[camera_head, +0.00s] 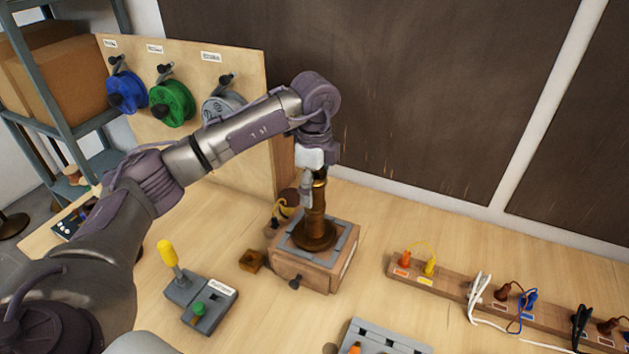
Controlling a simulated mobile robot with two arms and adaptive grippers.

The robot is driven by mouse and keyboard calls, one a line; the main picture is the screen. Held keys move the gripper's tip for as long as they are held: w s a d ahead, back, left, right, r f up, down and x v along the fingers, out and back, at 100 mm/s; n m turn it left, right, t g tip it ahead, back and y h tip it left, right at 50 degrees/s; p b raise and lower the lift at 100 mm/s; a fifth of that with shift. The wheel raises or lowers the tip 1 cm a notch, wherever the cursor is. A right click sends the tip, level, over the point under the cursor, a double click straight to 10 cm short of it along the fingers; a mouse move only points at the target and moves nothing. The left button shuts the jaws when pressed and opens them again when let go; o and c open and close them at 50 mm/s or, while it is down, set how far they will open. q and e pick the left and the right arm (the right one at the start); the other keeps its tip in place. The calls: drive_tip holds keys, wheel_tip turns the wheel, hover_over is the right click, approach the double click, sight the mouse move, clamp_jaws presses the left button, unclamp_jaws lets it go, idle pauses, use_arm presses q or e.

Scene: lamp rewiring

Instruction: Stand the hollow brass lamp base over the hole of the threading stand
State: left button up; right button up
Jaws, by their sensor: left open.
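The brass lamp base (317,234) is a dark brown-gold column with a round foot. It stands upright on the grey-framed top of the wooden threading stand (305,276). The foot covers the middle of the stand's top, so the hole is hidden. My left arm comes in from the left, and my left gripper (307,188) points down at the upper part of the column. Its jaws are open, with a finger beside the column. Whether they touch it I cannot tell. My right gripper is not in view.
A board with blue (126,92), green (171,103) and grey (222,107) spools stands behind my arm. A grey block with a yellow-handled tool (168,253) is at front left. A wooden strip (455,284) with plugs and cables lies right. Bare table separates it from the stand.

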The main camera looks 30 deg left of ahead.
use_arm(q)
wheel_tip(320, 180, up, 12)
drive_tip(key=b, duration=0.2)
drive_tip(key=shift+r, duration=0.15)
